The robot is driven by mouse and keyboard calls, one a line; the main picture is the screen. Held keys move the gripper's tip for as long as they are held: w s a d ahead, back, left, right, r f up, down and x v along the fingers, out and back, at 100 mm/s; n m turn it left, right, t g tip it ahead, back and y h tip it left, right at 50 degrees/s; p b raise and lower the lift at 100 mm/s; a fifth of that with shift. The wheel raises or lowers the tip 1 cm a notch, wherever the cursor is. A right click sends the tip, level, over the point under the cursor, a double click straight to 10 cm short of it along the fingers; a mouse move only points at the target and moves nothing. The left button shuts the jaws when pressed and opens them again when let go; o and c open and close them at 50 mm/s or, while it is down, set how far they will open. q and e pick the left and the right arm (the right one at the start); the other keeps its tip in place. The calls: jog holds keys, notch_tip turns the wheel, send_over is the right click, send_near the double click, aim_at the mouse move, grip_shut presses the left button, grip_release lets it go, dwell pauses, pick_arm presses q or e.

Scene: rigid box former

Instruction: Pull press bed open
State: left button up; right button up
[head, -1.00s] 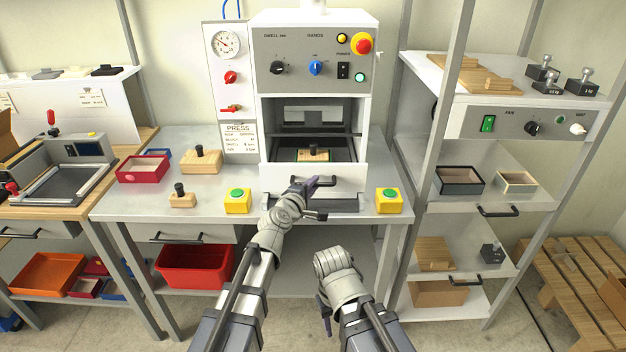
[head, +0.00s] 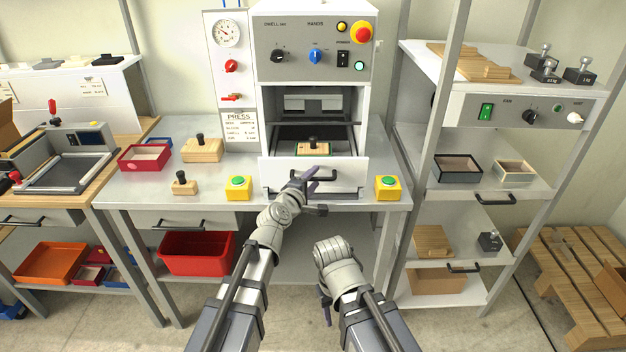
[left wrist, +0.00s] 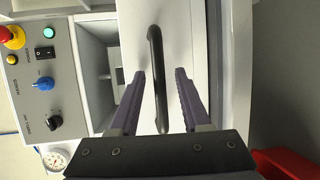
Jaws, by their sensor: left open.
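The press bed (head: 278,172) is a white-fronted drawer under the press opening, with a dark bar handle (left wrist: 157,80). In the bed lies a small wooden-edged block with a dark knob (head: 313,146). My left gripper (left wrist: 160,73) is open, and the left wrist view shows the handle between its two purple fingers, with a gap on each side. In the head view my left gripper (head: 313,180) is in front of the bed and covers part of the handle. My right gripper (head: 325,308) hangs low in front of the table, its jaws unclear.
Yellow boxes with green buttons stand left (head: 238,188) and right (head: 387,188) of the bed. Knobbed wooden blocks (head: 202,150) and a red tray (head: 145,158) are on the table to the left. A metal shelf rack (head: 425,130) stands at the right.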

pick_arm(q)
jog(key=p+v, duration=0.1)
jog(key=v, duration=0.6)
jog(key=shift+s+a, duration=0.15)
jog(key=shift+s, duration=0.2)
jog(key=s+a+f+m+g+y, duration=0.1)
jog(key=s+f+m+g, duration=0.25)
jog(key=f+m, duration=0.2)
jog(key=s+a+f+m+g, duration=0.2)
jog(key=s+f+m+g, duration=0.15)
jog(key=f, duration=0.25)
jog(key=s+a+f+m+g+y, duration=0.5)
jog(key=s+a+f+g, duration=0.15)
jog(key=s+a, duration=0.3)
jog(key=s+d+r+m+g+y+p, duration=0.1)
jog(key=s+d+r+m+p, duration=0.3)
jog(key=d+r+p, duration=0.5)
jog(key=s+r+p, duration=0.1)
jog(key=s, duration=0.1)
jog(key=shift+s+d, duration=0.25)
jog(key=shift+d, duration=0.05)
